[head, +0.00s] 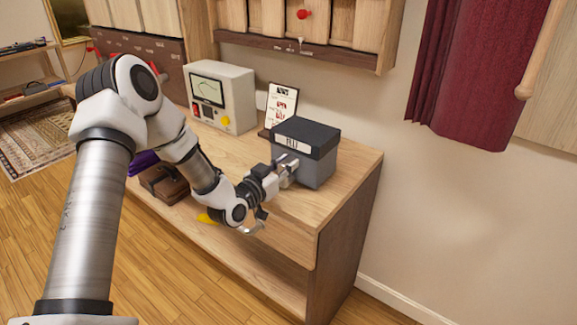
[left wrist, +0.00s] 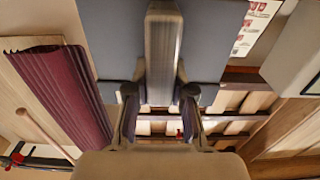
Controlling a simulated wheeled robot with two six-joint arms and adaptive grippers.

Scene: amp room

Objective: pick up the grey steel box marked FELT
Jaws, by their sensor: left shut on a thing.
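The grey steel box (head: 321,168) has a dark lid and a white label on its front, too small to read surely. It is upright at the right part of the wooden bench top, and I cannot tell whether its base touches the wood. My left gripper (head: 288,170) is at its front face below the label. In the left wrist view the box (left wrist: 108,40) fills the upper middle, and my left gripper (left wrist: 160,98) is shut on the pale bar-like handle on its front. My right gripper is not in view.
The wooden bench (head: 345,190) carries a cream instrument with a screen (head: 222,98) and a small framed notice (head: 281,108) behind the box. A brown case (head: 168,183) is at the bench's left. A wall rack (head: 330,30) and maroon curtain (head: 470,75) are behind.

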